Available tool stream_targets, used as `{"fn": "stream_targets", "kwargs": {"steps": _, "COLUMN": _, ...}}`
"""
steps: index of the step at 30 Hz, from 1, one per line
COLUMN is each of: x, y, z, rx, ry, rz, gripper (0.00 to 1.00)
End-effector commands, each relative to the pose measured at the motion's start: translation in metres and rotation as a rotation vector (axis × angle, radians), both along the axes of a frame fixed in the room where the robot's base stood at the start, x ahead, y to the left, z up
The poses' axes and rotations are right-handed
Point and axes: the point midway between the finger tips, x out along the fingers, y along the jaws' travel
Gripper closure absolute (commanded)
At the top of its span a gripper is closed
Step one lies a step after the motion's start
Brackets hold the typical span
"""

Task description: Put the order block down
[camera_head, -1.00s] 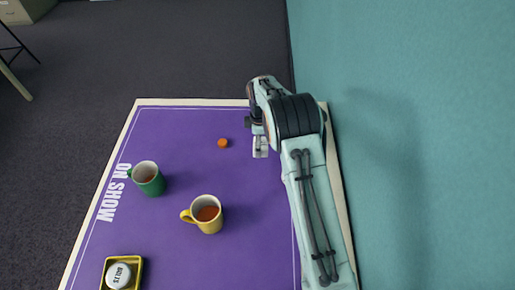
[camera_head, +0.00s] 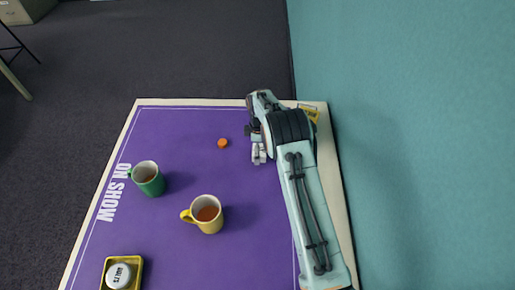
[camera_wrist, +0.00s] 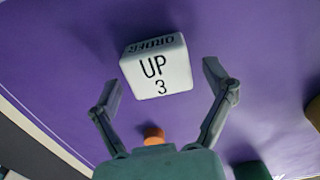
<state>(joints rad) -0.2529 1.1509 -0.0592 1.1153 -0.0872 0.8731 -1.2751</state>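The order block is a white cube (camera_wrist: 156,72) with "UP 3" on the face towards me and "ORDER" on its upper edge face. In the wrist view it sits over the purple mat (camera_wrist: 60,50), between and slightly beyond my fingertips. My gripper (camera_wrist: 164,80) is open, with a visible gap between each finger and the block. Whether the block rests fully on the mat is hard to tell. In the head view my gripper (camera_head: 259,154) is low over the mat's right side, and the block cannot be made out clearly there.
A small orange object (camera_head: 222,143) lies left of my gripper. A green mug (camera_head: 150,180) and a yellow mug (camera_head: 208,215) stand nearer. A yellow tray (camera_head: 105,275) holds a white round item (camera_head: 119,275). A yellow item (camera_head: 310,112) is at the far right corner, beside the teal wall (camera_head: 430,120).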

Motion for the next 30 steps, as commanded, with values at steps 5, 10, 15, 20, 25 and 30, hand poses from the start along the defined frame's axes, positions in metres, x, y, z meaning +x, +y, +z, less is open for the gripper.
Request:
{"fn": "stream_targets", "kwargs": {"steps": 5, "x": 0.000, "y": 0.000, "z": 0.000, "rx": 0.000, "ry": 0.000, "rz": 0.000, "gripper": 0.16}}
{"fn": "stream_targets", "kwargs": {"steps": 10, "x": 0.000, "y": 0.000, "z": 0.005, "rx": 0.000, "ry": -0.001, "rz": -0.001, "gripper": 0.16}}
{"fn": "stream_targets", "kwargs": {"steps": 15, "x": 0.001, "y": 0.000, "z": 0.035, "rx": 0.001, "ry": -0.004, "rz": 0.001, "gripper": 0.16}}
{"fn": "stream_targets", "kwargs": {"steps": 20, "x": 0.001, "y": 0.000, "z": 0.073, "rx": 0.001, "ry": -0.004, "rz": 0.000, "gripper": 0.16}}
{"fn": "stream_targets", "kwargs": {"steps": 25, "x": 0.001, "y": 0.000, "z": 0.105, "rx": 0.000, "ry": -0.003, "rz": 0.000, "gripper": 0.16}}
{"fn": "stream_targets", "kwargs": {"steps": 30, "x": 0.000, "y": 0.000, "z": 0.121, "rx": 0.000, "ry": 0.000, "rz": 0.000, "gripper": 0.16}}
